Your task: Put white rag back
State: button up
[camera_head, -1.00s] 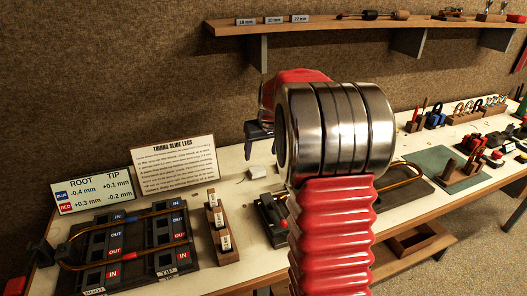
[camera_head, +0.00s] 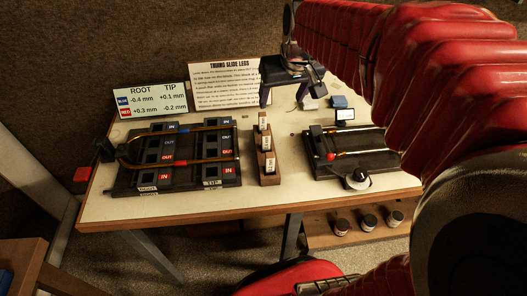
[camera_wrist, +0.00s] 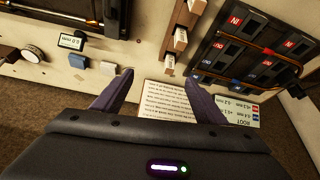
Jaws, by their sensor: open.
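A small white piece, which looks like the white rag (camera_head: 309,103), lies on the bench near the back edge. It is partly hidden by my gripper's right finger in the head view. In the wrist view the white piece (camera_wrist: 108,68) lies just left of the left fingertip, beside a blue piece (camera_wrist: 79,62). My gripper (camera_head: 284,96) hangs over the back of the bench, in front of the printed sign. In the wrist view my gripper (camera_wrist: 160,80) is open, with nothing held between its fingers. I cannot tell its exact height above the bench.
A wooden block with labelled slots (camera_head: 266,165), a dark fixture with brass tubes (camera_head: 360,150) and a black board of slots (camera_head: 170,175) stand nearby. A small display (camera_head: 345,113) stands by the blue piece (camera_head: 341,101).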

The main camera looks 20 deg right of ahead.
jog(key=s+a+f, duration=0.1)
jog(key=s+a, duration=0.4)
jog(key=s, duration=0.3)
jog(key=s+a+f+n, duration=0.1)
jog(key=s+a, duration=0.4)
jog(key=s, duration=0.4)
jog(key=shift+a+f+t+y, duration=0.15)
jog(key=shift+f+t+y, duration=0.15)
jog(key=shift+f, duration=0.1)
jog(key=shift+c, duration=0.3)
